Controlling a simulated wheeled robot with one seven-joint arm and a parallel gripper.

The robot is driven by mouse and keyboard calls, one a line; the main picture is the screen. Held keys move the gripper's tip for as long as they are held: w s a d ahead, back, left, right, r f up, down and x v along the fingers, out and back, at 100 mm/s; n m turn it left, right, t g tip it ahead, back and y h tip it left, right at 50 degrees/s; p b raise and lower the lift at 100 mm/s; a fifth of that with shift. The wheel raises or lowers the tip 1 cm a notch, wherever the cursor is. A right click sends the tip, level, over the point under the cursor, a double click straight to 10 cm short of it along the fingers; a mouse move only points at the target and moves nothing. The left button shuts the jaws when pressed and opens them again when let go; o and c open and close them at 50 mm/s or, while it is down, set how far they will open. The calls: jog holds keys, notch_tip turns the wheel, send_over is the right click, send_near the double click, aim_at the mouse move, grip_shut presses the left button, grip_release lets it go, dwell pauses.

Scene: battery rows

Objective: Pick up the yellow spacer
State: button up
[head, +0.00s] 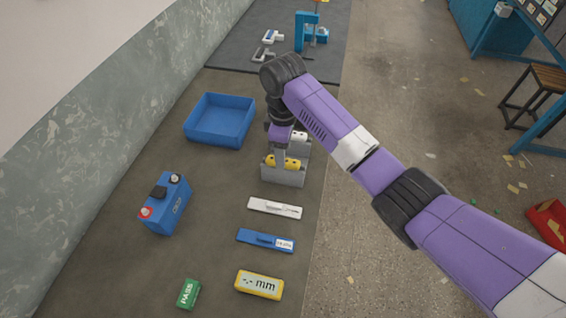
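A yellow piece (292,163), which looks like the yellow spacer, sits in the front of a grey holder (284,178) in the middle of the bench. My gripper (280,158) points down at it, and a grey finger crosses in front of its middle. The other finger is hidden, so I cannot tell whether the gripper is open or shut on the piece. A white piece (300,137) shows in the grey holder behind. A separate yellow block (259,284) marked "mm" lies at the front of the bench.
A blue tray (190,130) stands to the left of my gripper, and a blue battery (168,208) nearer. A white strip (274,208), a blue strip (265,240) and a green PASS block (188,293) lie in front. A dark mat (235,50) with a blue fixture (300,32) is behind.

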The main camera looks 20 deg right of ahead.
jog(key=shift+f, duration=1.1)
grip_shut()
jog(key=shift+r, duration=0.15)
notch_tip(320, 180, up, 27)
jog(key=p, duration=0.5)
jog(key=shift+p, duration=0.35)
dwell(0.4)
jog(key=shift+r, duration=0.15)
